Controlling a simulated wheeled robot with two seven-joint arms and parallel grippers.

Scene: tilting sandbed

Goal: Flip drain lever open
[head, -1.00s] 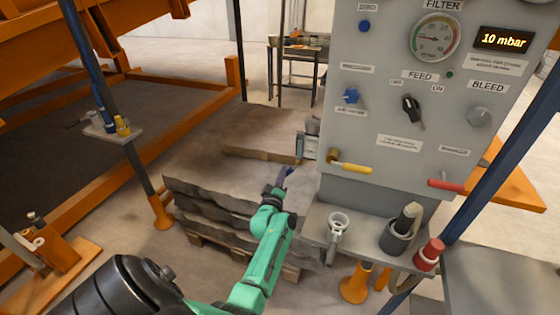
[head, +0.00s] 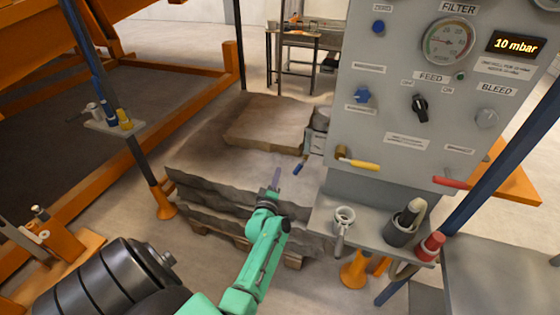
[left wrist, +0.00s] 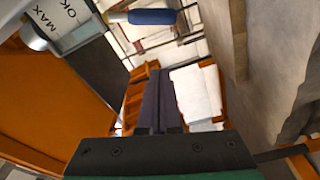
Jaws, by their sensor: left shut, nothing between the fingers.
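A small lever with a blue handle (head: 299,167) sticks out low at the left side of the grey panel, beside a pale box. I take it for the drain lever, but no drain label is readable. The blue handle also shows at the top of the left wrist view (left wrist: 152,17), beyond the fingertips. My left gripper (head: 276,176) is shut and empty, a little left of the blue handle in the head view and apparently apart from it. Its dark fingers lie together in the left wrist view (left wrist: 158,100). My right gripper is not in view.
The grey panel (head: 400,110) carries knobs, a gauge, a yellow lever (head: 363,164) and a red lever (head: 450,182). A shelf below holds a cup (head: 400,228) and a metal ring tool (head: 343,220). Layered grey sheets (head: 210,190) lie under my left arm.

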